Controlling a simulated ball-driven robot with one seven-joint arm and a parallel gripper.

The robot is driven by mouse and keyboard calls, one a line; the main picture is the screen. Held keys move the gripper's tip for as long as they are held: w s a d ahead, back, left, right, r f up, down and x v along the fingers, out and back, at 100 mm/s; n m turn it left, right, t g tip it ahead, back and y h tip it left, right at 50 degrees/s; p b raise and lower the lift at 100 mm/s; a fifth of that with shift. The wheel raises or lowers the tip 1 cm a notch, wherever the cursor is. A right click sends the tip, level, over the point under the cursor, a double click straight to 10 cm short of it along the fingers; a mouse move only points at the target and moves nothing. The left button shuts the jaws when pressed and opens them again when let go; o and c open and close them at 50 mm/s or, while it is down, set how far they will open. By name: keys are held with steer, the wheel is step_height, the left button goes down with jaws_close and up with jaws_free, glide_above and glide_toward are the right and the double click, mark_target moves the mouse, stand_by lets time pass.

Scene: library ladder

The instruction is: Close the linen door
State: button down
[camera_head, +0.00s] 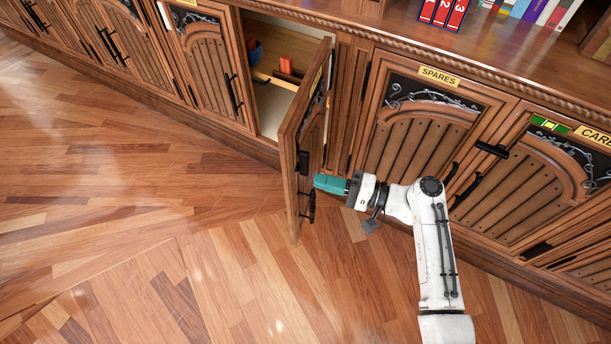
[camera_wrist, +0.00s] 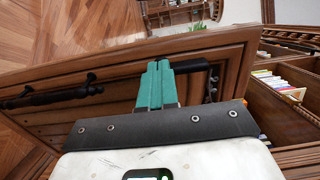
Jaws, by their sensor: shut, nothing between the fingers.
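One wooden cabinet door (camera_head: 312,135) stands wide open, swung out from its hinges on the right of an open compartment. Its label is edge-on and unreadable, so I cannot confirm it is the linen door. A black handle shows on it in the wrist view (camera_wrist: 50,96). My gripper (camera_head: 318,182) has teal fingers, closed together and empty, at the door's outer face near its free edge. In the wrist view the closed fingers (camera_wrist: 155,75) lie over the door panel (camera_wrist: 110,75), beside a short black fitting (camera_wrist: 190,67). I cannot tell whether they touch it.
The open compartment (camera_head: 270,95) holds orange items and a blue one. A closed SPARES door (camera_head: 420,120) is right of it, and other closed doors line both sides. Books (camera_head: 440,12) stand on the counter above. The wooden floor (camera_head: 130,200) at left is clear.

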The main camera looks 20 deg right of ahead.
mark_target(293, 174)
steer(key=shift+x, duration=2.55)
